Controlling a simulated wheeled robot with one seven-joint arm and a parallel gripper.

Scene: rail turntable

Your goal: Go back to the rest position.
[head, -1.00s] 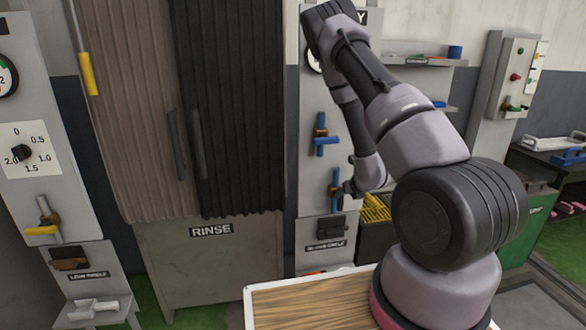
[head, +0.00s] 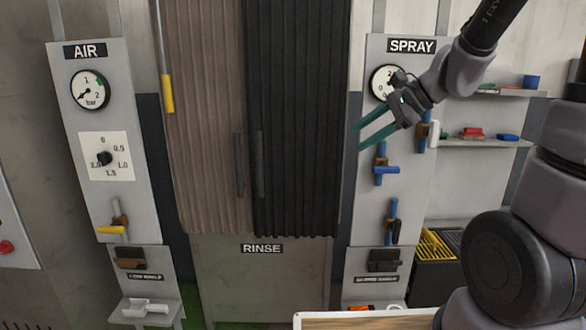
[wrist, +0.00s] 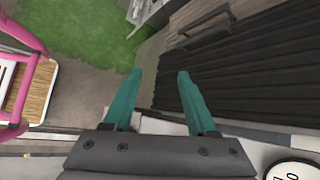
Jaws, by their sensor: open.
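My gripper (head: 358,138) is open and empty, with its two teal fingers apart. In the head view it is raised in front of the grey SPRAY panel (head: 365,215), near its gauge (head: 384,82) and pointing left.
The AIR panel (head: 105,205) is further left. Shelves (head: 480,143) with small coloured parts are at the right. A wooden-topped tray (head: 370,322) is below.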

